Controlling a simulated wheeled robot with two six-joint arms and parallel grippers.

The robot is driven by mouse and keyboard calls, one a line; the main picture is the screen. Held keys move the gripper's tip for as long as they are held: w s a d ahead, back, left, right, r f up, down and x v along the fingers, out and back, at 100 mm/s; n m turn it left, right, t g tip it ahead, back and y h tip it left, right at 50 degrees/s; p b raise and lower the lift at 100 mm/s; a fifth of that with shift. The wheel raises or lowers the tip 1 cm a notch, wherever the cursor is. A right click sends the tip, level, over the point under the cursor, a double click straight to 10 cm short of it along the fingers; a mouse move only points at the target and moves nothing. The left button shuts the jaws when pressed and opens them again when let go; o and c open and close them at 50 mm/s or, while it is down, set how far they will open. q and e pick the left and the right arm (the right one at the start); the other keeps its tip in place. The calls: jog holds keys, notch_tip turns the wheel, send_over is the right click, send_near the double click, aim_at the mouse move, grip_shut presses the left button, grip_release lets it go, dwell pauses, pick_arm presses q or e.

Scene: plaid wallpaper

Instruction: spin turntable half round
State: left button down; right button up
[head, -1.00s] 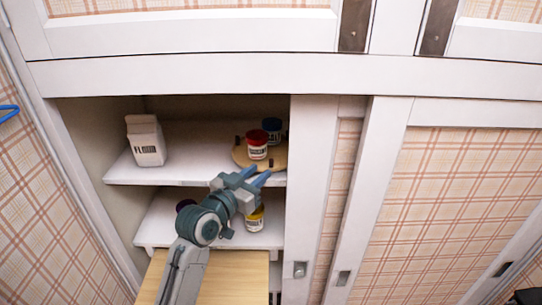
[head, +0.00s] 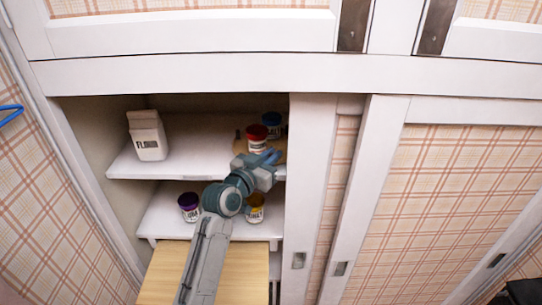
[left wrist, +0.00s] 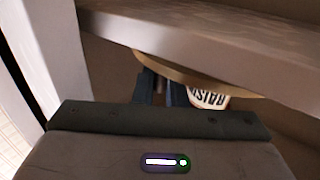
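The turntable is a round wooden disc (head: 282,151) at the right end of the upper cupboard shelf. A red-lidded jar (head: 257,139) and a blue-lidded jar (head: 272,120) stand on it. A dark peg (head: 238,134) shows at its left side. My left gripper (head: 269,157) is at the disc's front edge, fingers pointing in over it and partly hiding it. In the left wrist view the two blue fingers (left wrist: 162,92) are apart, at the disc's rim (left wrist: 215,84), beside a jar lettered RAISI (left wrist: 208,98). Whether they touch the disc is unclear. My right gripper is not seen.
A flour carton (head: 148,136) stands on the left of the upper shelf (head: 195,150). The sliding door's post (head: 308,190) stands close right of the turntable. A wooden board (head: 235,277) lies below.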

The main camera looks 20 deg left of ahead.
pick_arm(q)
jog(key=shift+d, duration=0.1)
jog(key=shift+w+d, duration=0.2)
jog(key=shift+d, duration=0.05)
jog(key=shift+w+d, duration=0.15)
jog(key=shift+d, duration=0.05)
jog(key=c, duration=1.6)
grip_release()
jog(key=shift+s+a+f+b, duration=0.1)
jog(key=shift+s+b, duration=0.2)
jog(key=shift+b, duration=0.15)
jog(key=shift+b+v, duration=1.65)
jog(key=shift+v, duration=3.45)
